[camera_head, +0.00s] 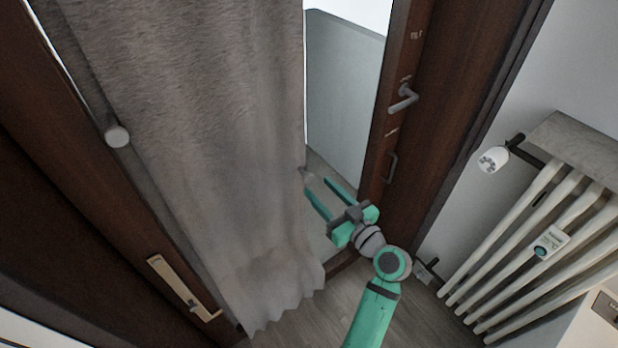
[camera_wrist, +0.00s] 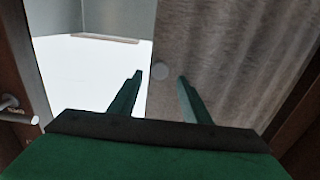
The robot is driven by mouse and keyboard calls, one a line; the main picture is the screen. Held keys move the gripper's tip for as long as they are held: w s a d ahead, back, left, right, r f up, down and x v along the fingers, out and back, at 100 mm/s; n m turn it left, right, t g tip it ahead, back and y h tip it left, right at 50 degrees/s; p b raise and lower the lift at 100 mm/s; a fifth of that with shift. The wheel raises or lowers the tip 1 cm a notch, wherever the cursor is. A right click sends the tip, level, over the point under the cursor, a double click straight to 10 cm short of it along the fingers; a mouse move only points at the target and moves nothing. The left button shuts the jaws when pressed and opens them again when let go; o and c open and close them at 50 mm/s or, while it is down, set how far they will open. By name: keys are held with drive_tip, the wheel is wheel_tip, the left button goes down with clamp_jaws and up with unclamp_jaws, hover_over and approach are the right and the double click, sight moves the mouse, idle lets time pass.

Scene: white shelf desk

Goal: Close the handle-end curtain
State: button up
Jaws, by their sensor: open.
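A grey curtain (camera_head: 200,130) hangs across the left and middle of the doorway. Its free right edge stops short of the right-hand wood, leaving a gap. A small round knob (camera_head: 306,174) is at that edge; it shows in the wrist view (camera_wrist: 160,71) on the curtain (camera_wrist: 235,60), between and beyond my fingers. My gripper (camera_head: 317,184) is open and empty, its fingers pointing at the knob. I cannot tell whether a finger touches the curtain. A grey lever handle (camera_head: 403,97) is on the dark wood right of the gap.
A second round knob (camera_head: 117,135) is at the curtain's left edge. A long handle (camera_head: 185,285) is on the dark wood at left. A white radiator (camera_head: 520,235) with a valve (camera_head: 493,159) stands at right. The gap shows a pale panel (camera_head: 345,90) beyond.

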sight(310, 179)
drive_tip(key=shift+x, duration=3.1)
clamp_jaws()
drive_tip(key=shift+a, duration=0.1)
